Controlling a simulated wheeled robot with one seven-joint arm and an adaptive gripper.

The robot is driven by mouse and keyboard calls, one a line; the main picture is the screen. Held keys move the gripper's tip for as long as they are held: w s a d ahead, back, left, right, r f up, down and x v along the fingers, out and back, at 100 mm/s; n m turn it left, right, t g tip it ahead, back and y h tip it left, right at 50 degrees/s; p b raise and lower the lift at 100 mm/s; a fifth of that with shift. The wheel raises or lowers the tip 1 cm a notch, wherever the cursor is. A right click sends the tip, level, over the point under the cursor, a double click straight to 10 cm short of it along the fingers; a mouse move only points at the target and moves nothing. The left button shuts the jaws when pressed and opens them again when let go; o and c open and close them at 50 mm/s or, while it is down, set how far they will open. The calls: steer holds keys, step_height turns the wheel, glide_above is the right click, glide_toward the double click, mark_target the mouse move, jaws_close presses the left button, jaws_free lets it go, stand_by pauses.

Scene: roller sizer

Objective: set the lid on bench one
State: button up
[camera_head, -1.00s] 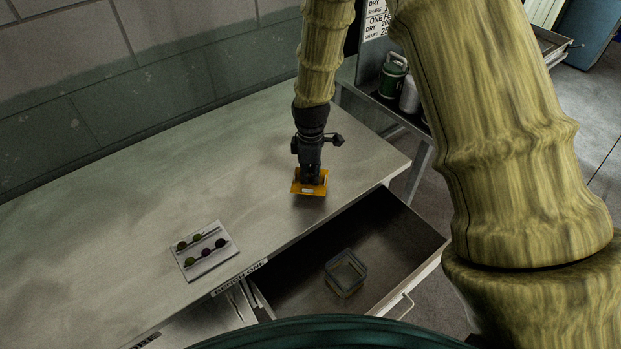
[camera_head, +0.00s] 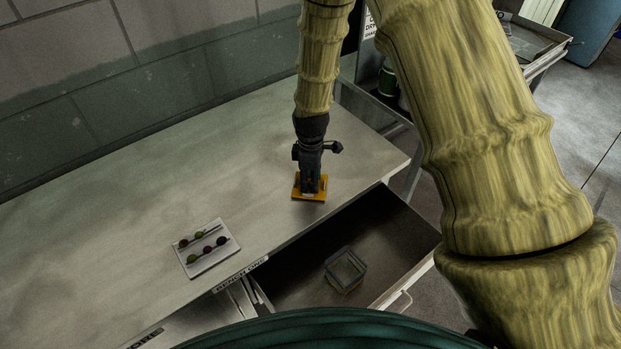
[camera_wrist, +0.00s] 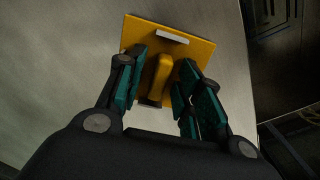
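The orange square lid (camera_head: 299,194) lies flat on the grey bench one (camera_head: 120,240), near its front right edge. In the wrist view the lid (camera_wrist: 195,47) shows an upright orange handle (camera_wrist: 158,78) and a pale label along one side. My gripper (camera_head: 311,184) is directly above the lid. In the wrist view the teal fingers of my gripper (camera_wrist: 158,88) stand apart on either side of the handle, with a gap visible to each side. Part of the lid is hidden by the fingers.
A white card (camera_head: 205,262) with dark and green balls lies on the bench to the left. A cart with bottles (camera_head: 388,82) stands behind right. The bench's left side is clear.

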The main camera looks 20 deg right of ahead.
step_height(320, 180, up, 12)
steer(key=b, duration=0.3)
steer(key=shift+r+b, duration=0.15)
steer(key=shift+b, duration=0.15)
stand_by(0.5)
